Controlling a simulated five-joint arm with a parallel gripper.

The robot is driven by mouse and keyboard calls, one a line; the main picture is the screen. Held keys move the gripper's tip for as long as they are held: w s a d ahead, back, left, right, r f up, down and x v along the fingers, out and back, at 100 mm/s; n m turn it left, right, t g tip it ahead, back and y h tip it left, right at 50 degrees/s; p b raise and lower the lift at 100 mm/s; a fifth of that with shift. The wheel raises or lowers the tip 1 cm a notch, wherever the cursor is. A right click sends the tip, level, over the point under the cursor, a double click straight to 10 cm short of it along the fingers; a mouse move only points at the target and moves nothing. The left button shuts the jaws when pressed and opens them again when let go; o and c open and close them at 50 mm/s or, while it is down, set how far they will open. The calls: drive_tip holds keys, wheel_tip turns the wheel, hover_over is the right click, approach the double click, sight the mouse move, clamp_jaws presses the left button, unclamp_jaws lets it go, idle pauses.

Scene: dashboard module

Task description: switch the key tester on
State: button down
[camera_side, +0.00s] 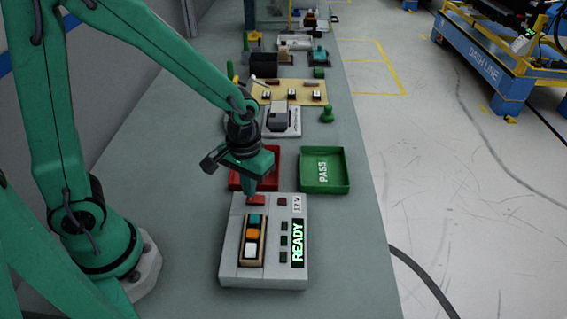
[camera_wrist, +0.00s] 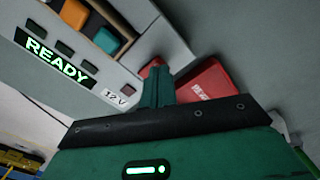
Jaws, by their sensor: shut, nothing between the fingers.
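The key tester (camera_side: 229,270) is a pale grey box near the front of the bench. Its display (camera_side: 298,243) is lit and reads READY in green, and a "12 V" label sits above it. A holder on its left half carries a teal, an orange and a white key (camera_side: 251,250). A red switch (camera_side: 258,200) is at its far edge; it also shows in the wrist view (camera_wrist: 149,67), partly hidden by my fingers. My green gripper (camera_side: 251,194) is shut and empty, pointing down at the red switch. I cannot tell whether it touches it.
A red tray (camera_side: 272,168) lies just behind the tester, partly behind my gripper. A green tray (camera_side: 325,184) marked PASS is to its right. Farther back are a grey device (camera_side: 281,119), a green knob-shaped piece (camera_side: 327,114) and a tan board (camera_side: 312,87). Bench right of the tester is clear.

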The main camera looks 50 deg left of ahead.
drive_tip(key=shift+f, duration=0.6)
idle(0.6)
drive_tip(key=shift+r, duration=3.5)
drive_tip(key=s+a+r+m+t, duration=0.1)
drive_tip(key=s+a+r+t, duration=0.1)
drive_tip(key=r, duration=0.4)
drive_tip(key=s+a+r+m+t, duration=0.2)
drive_tip(key=s+a+r+t, duration=0.1)
drive_tip(key=s+r, duration=0.3)
drive_tip(key=shift+a+r+t, duration=0.15)
drive_tip(key=shift+a+t, duration=0.15)
drive_tip(key=shift+a, duration=0.35)
